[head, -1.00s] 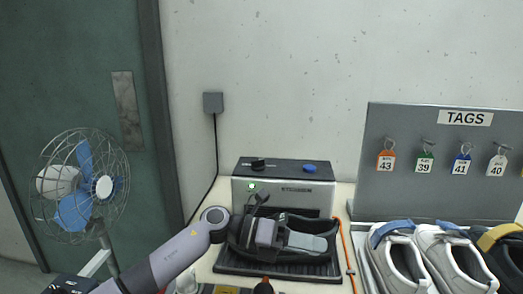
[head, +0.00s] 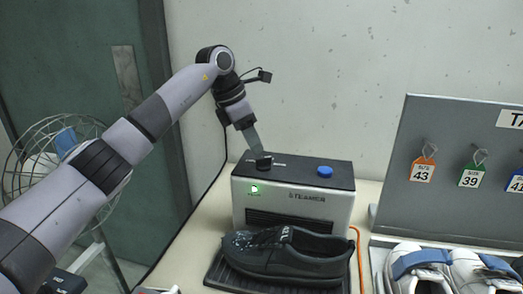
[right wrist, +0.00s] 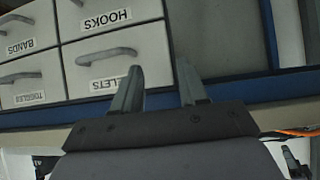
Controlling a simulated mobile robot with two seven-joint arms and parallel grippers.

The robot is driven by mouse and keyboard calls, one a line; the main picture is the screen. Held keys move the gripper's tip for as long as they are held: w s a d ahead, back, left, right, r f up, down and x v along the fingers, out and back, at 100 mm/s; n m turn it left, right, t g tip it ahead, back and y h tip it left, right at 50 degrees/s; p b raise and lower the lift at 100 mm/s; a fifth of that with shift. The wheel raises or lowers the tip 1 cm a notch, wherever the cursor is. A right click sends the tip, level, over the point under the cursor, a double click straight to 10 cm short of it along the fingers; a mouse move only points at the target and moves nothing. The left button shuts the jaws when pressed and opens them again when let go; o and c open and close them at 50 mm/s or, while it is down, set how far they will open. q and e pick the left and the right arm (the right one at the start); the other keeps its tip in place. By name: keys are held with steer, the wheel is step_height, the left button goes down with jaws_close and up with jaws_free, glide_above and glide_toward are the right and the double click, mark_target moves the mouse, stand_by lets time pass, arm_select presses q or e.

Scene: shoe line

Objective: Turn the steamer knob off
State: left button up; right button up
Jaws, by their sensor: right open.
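The steamer (head: 292,208) is a light metal box with a dark top, standing against the wall in the head view. Its black knob (head: 265,164) is on the left of the top, partly hidden by my left gripper (head: 259,152). That gripper points down from above with its tip at the knob. I cannot tell whether it grips the knob or only touches it. A green light (head: 254,189) is lit on the steamer's front. In the right wrist view my right gripper (right wrist: 159,90) is open and empty, away from the steamer.
A blue button (head: 325,171) is on the steamer's top right. A dark shoe (head: 290,252) sits on a black tray in front. A tag board (head: 400,205) and white shoes (head: 415,257) are at right, a fan (head: 50,165) at left. Labelled drawers (right wrist: 110,50) show in the right wrist view.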

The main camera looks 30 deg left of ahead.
mark_target(262, 158)
arm_select(q)
steer(key=shift+p+x, duration=0.3)
steer(key=shift+x, duration=2.05)
jaws_close()
